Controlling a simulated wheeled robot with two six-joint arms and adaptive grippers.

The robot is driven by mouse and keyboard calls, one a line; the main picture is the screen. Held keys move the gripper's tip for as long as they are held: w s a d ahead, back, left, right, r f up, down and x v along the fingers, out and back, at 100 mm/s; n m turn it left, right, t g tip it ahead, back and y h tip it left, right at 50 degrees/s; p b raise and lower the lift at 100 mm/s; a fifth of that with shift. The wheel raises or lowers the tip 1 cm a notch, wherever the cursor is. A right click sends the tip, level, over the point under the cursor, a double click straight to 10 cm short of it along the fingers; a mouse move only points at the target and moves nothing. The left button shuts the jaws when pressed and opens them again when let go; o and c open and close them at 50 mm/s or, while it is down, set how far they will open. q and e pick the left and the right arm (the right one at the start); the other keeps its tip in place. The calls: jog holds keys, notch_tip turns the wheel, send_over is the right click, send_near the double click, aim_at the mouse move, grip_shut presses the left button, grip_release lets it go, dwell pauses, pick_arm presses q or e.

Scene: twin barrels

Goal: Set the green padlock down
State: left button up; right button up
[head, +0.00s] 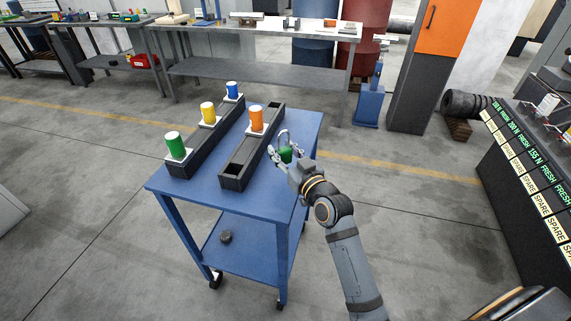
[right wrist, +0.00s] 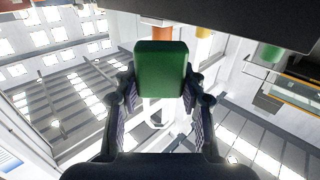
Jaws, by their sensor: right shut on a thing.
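The green padlock (head: 286,156) is between the fingers of my right gripper (head: 288,151), by the right edge of the blue trolley. Its pale shackle shows above the body in the head view. In the right wrist view the padlock's green body (right wrist: 160,68) fills the space between the fingertips of the right gripper (right wrist: 162,88), and the shackle (right wrist: 155,113) lies toward the palm. The gripper is shut on the padlock. I cannot tell whether the padlock touches the trolley top. My left gripper is not in view.
The blue trolley (head: 290,188) bears two long dark racks. The left rack (head: 187,169) holds green, yellow and blue cylinders on white bases. The right rack (head: 230,184), beside my gripper, holds an orange cylinder (head: 256,119) and has open compartments. Bare top shows right of it.

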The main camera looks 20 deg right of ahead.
notch_tip(320, 180, down, 5)
jog(key=shift+r+b, duration=0.1)
jog(key=shift+b, duration=0.6)
jog(key=shift+f, duration=0.25)
jog(key=o, duration=1.1)
